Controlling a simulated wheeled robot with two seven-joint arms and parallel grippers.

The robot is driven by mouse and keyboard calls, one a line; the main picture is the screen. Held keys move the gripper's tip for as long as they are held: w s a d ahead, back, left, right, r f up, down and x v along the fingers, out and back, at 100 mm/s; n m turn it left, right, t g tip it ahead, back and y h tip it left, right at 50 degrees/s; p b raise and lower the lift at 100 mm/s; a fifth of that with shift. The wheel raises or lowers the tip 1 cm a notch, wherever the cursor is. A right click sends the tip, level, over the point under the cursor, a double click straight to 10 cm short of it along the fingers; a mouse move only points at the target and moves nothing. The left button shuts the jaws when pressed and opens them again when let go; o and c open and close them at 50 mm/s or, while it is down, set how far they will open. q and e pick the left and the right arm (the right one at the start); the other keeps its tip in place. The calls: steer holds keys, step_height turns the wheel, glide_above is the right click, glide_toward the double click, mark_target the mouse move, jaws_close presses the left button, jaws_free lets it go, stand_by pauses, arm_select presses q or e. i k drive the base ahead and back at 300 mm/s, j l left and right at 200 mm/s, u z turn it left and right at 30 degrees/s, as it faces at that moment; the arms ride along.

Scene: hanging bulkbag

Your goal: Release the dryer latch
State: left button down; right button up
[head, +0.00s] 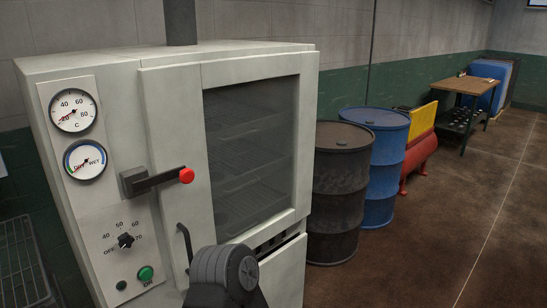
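The dryer (170,232) is a large pale grey cabinet filling the left and middle of the head view. Its door has a dark glass window (252,150) with racks faintly visible behind it, and looks closed. The latch (155,180) is a black bar with a red knob (187,175) at its right end. It lies nearly level, reaching from a dark block on the control panel side across to the door's left edge. A dark curved door handle (185,245) is lower down. A grey and black link of my arm rises at the bottom, in front of the lower door. Neither gripper shows.
The panel holds two gauges (73,110), a dial (125,240) and a green button (146,273). A black drum (338,190) and blue drum (385,165) stand right of the dryer. A wire rack (20,265) is at left. The floor at right is clear.

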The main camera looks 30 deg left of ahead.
mark_target(186, 175)
steer(key=u, duration=1.7)
steer(key=j, duration=0.25)
steer(key=i+j, duration=0.1)
steer(key=j, duration=0.2)
